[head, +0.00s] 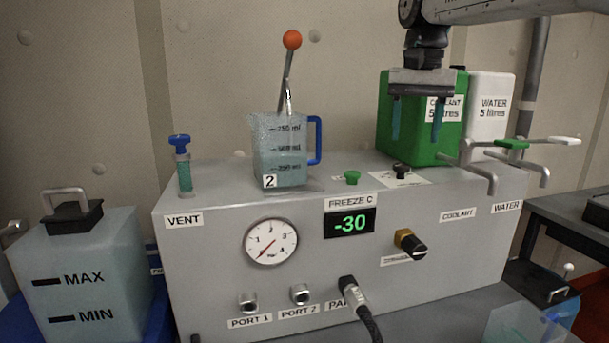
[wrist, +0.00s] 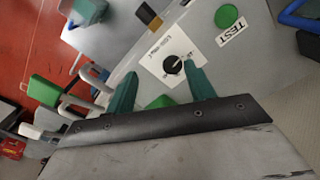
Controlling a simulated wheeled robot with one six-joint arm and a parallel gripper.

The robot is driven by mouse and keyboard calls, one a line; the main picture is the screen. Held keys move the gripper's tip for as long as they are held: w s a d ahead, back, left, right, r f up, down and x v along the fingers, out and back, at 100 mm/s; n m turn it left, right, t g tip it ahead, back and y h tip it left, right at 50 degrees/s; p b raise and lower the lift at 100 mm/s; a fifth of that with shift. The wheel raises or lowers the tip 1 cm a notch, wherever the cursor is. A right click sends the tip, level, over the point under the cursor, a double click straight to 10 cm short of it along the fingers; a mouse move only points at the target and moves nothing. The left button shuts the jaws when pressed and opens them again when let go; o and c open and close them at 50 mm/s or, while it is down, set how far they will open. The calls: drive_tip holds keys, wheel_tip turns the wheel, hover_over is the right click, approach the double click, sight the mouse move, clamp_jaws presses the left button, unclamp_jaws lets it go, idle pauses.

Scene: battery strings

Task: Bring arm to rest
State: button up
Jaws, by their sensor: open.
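My gripper (head: 415,122) hangs from the arm at the upper right of the head view, fingers pointing down and spread apart. It is in front of the green coolant container (head: 442,148), above the grey machine (head: 330,208). In the wrist view my gripper (wrist: 152,92) has its two teal fingers apart with nothing held between them. A black selector knob (wrist: 174,66) on a white plate shows past the fingertips. The same black knob (head: 401,170) is on the machine top in the head view, below the fingers and apart from them.
A white water container (head: 490,118) stands behind the taps (head: 512,146). A MAX/MIN tank (head: 82,270) is at left. A green button (wrist: 228,16) marked TEST shows in the wrist view.

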drive_tip(key=s+d+f+n, duration=0.1)
drive_tip(key=s+f+n, duration=0.1)
drive_tip(key=s+f, duration=0.9)
drive_tip(key=s+d+f+n+t, duration=0.1)
drive_tip(key=s+f+n, duration=0.1)
drive_tip(key=s+f, duration=0.8)
drive_tip(key=s, duration=0.9)
drive_tip(key=shift+d+f, duration=0.25)
drive_tip(key=shift+f, duration=0.15)
